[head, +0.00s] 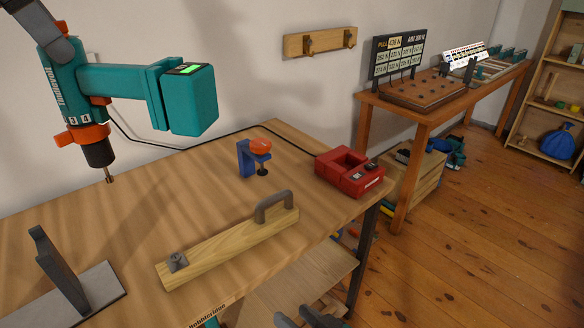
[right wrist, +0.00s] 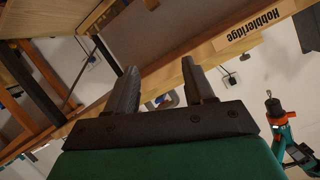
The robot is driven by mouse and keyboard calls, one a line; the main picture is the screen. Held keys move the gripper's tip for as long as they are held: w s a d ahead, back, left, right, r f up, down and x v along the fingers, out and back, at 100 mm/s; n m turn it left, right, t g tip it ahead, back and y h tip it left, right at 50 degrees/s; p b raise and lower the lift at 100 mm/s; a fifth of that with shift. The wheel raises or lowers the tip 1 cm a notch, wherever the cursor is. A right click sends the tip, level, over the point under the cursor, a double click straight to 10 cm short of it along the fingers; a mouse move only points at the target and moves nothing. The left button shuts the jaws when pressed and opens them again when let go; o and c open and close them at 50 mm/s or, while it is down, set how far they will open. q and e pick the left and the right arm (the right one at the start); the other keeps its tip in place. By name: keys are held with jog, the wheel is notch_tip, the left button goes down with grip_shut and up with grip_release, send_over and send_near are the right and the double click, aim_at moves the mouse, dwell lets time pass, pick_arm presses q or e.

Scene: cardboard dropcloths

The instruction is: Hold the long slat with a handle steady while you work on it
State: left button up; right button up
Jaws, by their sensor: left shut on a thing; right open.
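The long slat (head: 225,252) is a pale wooden bar lying flat on the workbench, slanting up to the right. Its grey handle (head: 274,204) stands at the right end, and a small grey metal fitting (head: 177,261) sits at the left end. My left gripper (head: 42,30) is shut on a teal drill (head: 60,90), held above the bench with its bit (head: 109,180) pointing down, left of the slat and apart from it. The drill also shows in the right wrist view (right wrist: 290,148). My right gripper (head: 308,316) is open and empty, below the bench's front edge (right wrist: 165,95).
A blue clamp with an orange knob (head: 260,146) stands behind the slat. A red box (head: 349,173) sits at the bench's right corner. A grey plate with an upright (head: 75,296) stands at the left front. A lower shelf (head: 295,285) lies under the workbench (head: 215,175).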

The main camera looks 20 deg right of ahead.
pick_arm(q)
jog(key=shift+r, duration=0.2)
pick_arm(e)
jog(key=w+r+m+t, duration=0.3)
jog(key=w+r+m, duration=0.2)
jog(key=r, duration=0.1)
jog(key=m+t+h, duration=0.2)
jog(key=m+h, duration=0.3)
jog(key=m, duration=0.7)
send_near(275, 200)
jog(key=w, duration=0.7)
jog(key=w+d, duration=0.1)
jog(key=w, duration=0.3)
jog(key=shift+f, duration=0.15)
grip_shut()
pick_arm(q)
jog(key=shift+d+f, duration=0.1)
pick_arm(e)
jog(key=shift+f, duration=0.1)
